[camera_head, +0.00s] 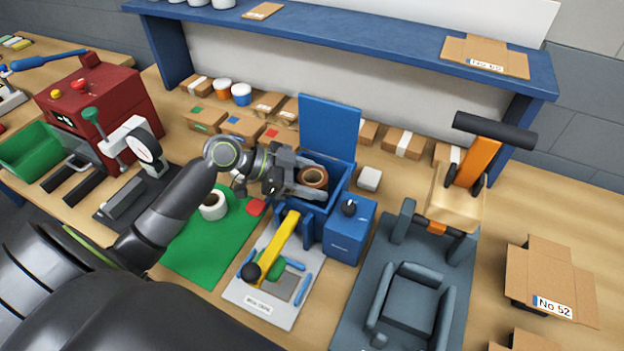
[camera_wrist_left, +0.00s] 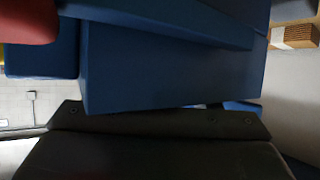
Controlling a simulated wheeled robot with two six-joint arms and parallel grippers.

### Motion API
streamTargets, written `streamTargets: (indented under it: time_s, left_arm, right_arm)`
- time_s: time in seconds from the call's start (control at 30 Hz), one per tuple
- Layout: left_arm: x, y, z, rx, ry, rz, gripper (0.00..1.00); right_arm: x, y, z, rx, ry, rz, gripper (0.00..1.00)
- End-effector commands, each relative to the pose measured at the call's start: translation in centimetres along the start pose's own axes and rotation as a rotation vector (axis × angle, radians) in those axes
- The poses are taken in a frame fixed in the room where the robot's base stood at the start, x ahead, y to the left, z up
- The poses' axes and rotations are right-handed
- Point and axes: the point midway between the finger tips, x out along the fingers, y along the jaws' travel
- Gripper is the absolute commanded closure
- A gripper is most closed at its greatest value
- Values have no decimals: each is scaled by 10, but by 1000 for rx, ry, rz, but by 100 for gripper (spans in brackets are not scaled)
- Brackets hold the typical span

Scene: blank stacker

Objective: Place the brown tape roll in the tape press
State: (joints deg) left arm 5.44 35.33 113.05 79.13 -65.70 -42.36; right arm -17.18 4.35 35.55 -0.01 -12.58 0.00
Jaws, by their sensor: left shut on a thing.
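The brown tape roll (camera_head: 314,178) is in my left gripper (camera_head: 303,185), at the mouth of an open blue box (camera_head: 338,182) with a raised blue lid (camera_head: 330,124). The gripper is shut on the roll's left side. I cannot tell whether the roll touches the box. A blue device with a yellow lever (camera_head: 280,240) stands in front on a pale base; which of these blue parts is the tape press is unclear. In the left wrist view, blue walls (camera_wrist_left: 170,60) fill the middle, a dark part of my gripper lies below, and the roll is not seen. My right gripper is not in view.
A white roll (camera_head: 213,206) stands on the green mat (camera_head: 190,250). A blue block with a black knob (camera_head: 348,240) adjoins the box. A grey fixture (camera_head: 410,290) and an orange-handled tool (camera_head: 475,165) are to the right. Small cartons line the back under the shelf (camera_head: 350,50).

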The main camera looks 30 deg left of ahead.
Motion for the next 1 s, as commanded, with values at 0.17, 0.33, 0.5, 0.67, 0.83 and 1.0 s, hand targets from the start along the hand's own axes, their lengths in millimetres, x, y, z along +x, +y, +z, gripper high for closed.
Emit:
streamTargets:
  time_s: [0.17, 0.33, 0.5, 0.67, 0.83, 1.0]
  left_arm:
    - [4, 1, 12, -7, -12, 3, 66]
    - [4, 2, 14, -9, -17, 4, 34]
    - [5, 1, 15, -8, -17, 3, 34]
    - [3, 1, 12, -8, -16, 4, 34]
    - [-5, 1, 1, -9, -18, 4, 34]
    - [-26, 0, 4, -3, -19, 0, 34]
  right_arm:
    - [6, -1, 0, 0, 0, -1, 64]
    - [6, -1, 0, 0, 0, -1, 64]
    - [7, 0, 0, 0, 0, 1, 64]
    - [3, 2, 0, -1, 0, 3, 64]
    - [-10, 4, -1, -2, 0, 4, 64]
    - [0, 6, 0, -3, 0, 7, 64]
